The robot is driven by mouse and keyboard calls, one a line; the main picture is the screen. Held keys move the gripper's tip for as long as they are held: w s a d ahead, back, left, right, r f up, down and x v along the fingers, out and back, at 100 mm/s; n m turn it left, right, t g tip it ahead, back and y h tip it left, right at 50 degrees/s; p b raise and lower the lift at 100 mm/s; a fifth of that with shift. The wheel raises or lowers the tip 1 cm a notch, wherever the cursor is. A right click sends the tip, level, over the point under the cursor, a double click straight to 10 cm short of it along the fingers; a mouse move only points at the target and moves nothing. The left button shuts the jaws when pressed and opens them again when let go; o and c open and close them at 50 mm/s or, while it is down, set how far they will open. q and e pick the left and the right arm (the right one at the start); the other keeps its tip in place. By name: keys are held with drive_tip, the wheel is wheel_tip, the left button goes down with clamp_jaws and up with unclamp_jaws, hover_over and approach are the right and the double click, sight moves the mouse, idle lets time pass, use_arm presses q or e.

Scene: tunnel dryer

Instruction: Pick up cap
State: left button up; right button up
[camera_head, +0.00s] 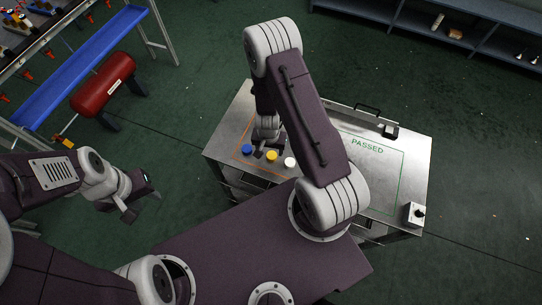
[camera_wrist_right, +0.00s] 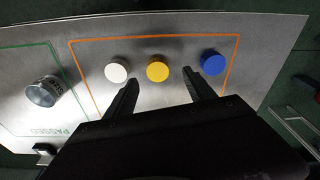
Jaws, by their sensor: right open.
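Three round caps stand in a row inside the orange outline on the metal table. The blue cap (camera_head: 248,149) is leftmost in the head view, the yellow cap (camera_head: 271,156) is in the middle, and the white cap (camera_head: 290,162) is to the right. In the right wrist view the white cap (camera_wrist_right: 117,68), yellow cap (camera_wrist_right: 157,69) and blue cap (camera_wrist_right: 213,63) all show. My right gripper (camera_wrist_right: 162,90) is open and empty, its fingers pointing towards the row, with the yellow cap between and beyond them. My left gripper (camera_head: 139,203) is away from the table at the left; its jaws look apart.
A green outline marked PASSED (camera_head: 367,146) lies beside the orange one. A clear round container (camera_wrist_right: 44,91) stands in it in the wrist view. A small box with a black knob (camera_head: 416,213) sits at the table's corner. A red tank (camera_head: 103,84) stands at the left.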

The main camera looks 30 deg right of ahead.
sight(272, 155)
drive_tip(key=f, duration=0.2)
drive_tip(key=d+f, duration=0.1)
drive_tip(key=f, duration=0.1)
drive_tip(key=shift+w+f, duration=0.1)
drive_tip(key=shift+f, duration=0.2)
drive_tip(key=shift+w+f, duration=0.2)
drive_tip(key=shift+s+r, duration=0.1)
drive_tip(key=shift+s, duration=0.1)
drive_tip(key=c, duration=1)
drive_tip(key=shift+w, duration=0.1)
clamp_jaws()
